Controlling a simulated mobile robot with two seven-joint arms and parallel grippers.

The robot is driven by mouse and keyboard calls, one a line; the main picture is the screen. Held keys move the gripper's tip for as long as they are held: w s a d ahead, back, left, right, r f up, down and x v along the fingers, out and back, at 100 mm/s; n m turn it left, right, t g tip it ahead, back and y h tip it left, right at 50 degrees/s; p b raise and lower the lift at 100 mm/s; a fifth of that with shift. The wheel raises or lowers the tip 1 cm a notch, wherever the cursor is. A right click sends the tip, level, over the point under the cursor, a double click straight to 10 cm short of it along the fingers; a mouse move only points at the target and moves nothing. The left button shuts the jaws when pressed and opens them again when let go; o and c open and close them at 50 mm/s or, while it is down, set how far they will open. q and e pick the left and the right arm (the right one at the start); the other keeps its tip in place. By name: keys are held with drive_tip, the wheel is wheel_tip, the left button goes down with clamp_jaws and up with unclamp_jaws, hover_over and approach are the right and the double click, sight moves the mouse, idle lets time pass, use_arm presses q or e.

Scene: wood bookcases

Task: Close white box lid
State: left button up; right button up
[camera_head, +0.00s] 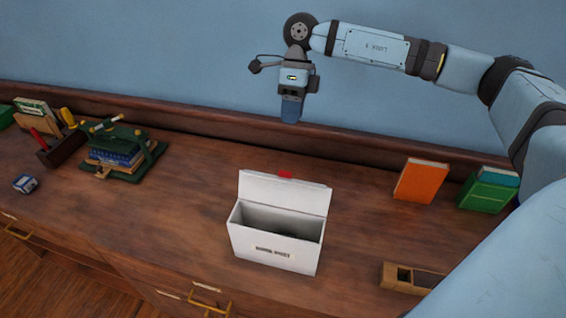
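The white box (274,250) stands upright on the wooden top, near the middle of the head view. It has a dark label on its front, and its inside looks dark and empty. Its lid (283,192) is open, standing up at the back edge, with a small red tab at its top. My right gripper (291,108) hangs pointing down, above and behind the lid, apart from it. Its fingers show as one blue shape, so I cannot tell whether they are apart. My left gripper is not in view.
An orange book (421,181) and green books (488,190) stand at the right. A wooden tray (411,278) lies at front right. A green rack with books (121,152), a tool holder (60,145) and a small blue-white box (25,184) are at the left. The wood beside the white box is clear.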

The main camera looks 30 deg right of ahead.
sight(287, 172)
drive_tip(key=p+x, duration=0.1)
drive_tip(key=x, duration=0.3)
drive_tip(key=p+x, duration=0.1)
drive_tip(key=x, duration=0.8)
drive_tip(key=shift+s+d+f+p, duration=0.15)
drive_tip(key=shift+d+f+p, duration=0.1)
drive_tip(key=shift+p, duration=0.15)
clamp_jaws()
